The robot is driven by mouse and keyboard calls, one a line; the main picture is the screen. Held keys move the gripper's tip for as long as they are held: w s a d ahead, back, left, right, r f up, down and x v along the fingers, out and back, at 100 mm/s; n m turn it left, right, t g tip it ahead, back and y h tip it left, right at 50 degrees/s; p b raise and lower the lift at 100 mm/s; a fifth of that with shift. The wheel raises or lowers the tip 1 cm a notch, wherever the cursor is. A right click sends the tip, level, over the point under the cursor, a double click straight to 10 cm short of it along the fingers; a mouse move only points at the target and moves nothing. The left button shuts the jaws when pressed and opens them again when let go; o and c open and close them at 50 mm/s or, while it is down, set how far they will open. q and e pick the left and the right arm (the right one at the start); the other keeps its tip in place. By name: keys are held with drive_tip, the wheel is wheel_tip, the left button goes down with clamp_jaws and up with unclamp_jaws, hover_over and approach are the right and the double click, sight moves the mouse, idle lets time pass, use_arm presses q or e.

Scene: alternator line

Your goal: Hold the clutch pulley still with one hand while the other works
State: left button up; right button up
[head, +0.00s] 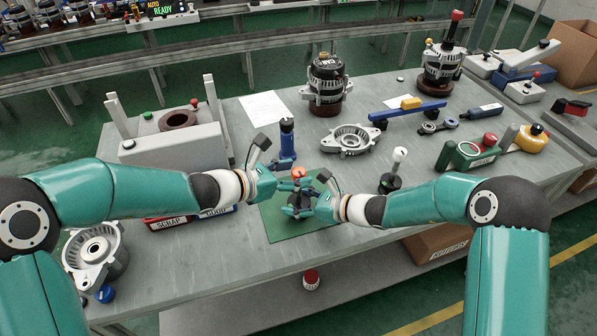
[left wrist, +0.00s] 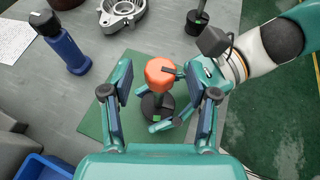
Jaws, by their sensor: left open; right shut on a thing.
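The clutch pulley seems to be the dark round part (head: 294,211) low on the green mat (head: 275,226); it also shows in the left wrist view (left wrist: 150,106). An orange-red knob (head: 298,173) stands above it, seen from above in the left wrist view (left wrist: 160,71). My left gripper (head: 291,186) is open, its fingers to either side of the knob and apart from it in the left wrist view. My right gripper (head: 308,209) is low at the right of the dark part and shut on it. My fingers hide some of the part.
A blue upright tool (head: 287,140) stands behind the mat. A dark tool with a white top (head: 392,170) stands to the right. An alternator housing (head: 350,139) lies behind. Red and blue bins (head: 170,223) sit left. The table's front edge is close.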

use_arm(q)
drive_tip(key=shift+x, duration=0.9)
drive_tip(key=shift+c, duration=0.3)
clamp_jaws()
